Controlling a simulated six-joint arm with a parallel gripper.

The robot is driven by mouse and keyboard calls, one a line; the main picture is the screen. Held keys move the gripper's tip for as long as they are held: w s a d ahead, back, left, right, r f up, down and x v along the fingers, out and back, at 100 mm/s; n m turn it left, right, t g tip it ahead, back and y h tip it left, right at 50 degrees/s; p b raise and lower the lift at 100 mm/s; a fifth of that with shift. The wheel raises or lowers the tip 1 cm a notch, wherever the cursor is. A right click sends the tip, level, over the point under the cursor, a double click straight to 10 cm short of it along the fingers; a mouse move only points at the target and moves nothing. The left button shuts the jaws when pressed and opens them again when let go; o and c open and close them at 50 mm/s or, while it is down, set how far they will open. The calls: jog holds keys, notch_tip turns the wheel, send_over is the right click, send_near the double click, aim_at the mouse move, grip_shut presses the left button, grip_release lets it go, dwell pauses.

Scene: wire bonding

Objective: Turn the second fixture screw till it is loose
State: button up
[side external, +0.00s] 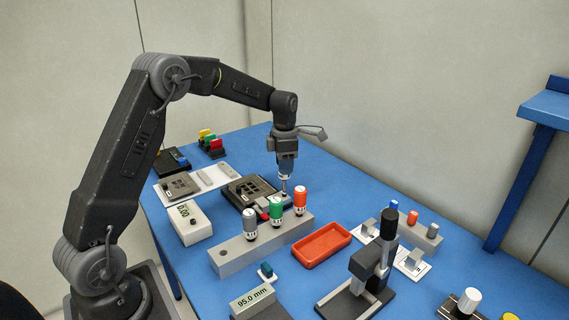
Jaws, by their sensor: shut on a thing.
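My gripper (284,149) is shut on a screwdriver (286,165) with a bluish-grey handle and a light band. The driver hangs upright, shaft down. Its tip is at the right side of the black fixture (243,186), near a small grey block. I cannot tell whether the tip is seated in a screw. The fixture screws are too small to tell apart here. A red piece (264,213) sits by the fixture's front edge, partly hidden by the tool rack.
A grey rack (232,253) with grey, green and red-handled tools stands close in front of the fixture. An orange-red tray (322,244) lies right of it. A white meter (190,222) is left. A black-and-grey stand (372,262) is front right. The table's back right is clear.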

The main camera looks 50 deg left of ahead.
jog(key=shift+s+f, duration=0.1)
jog(key=shift+f, duration=0.15)
jog(key=n, duration=0.5)
jog(key=shift+n, duration=0.3)
jog(key=shift+r, duration=0.65)
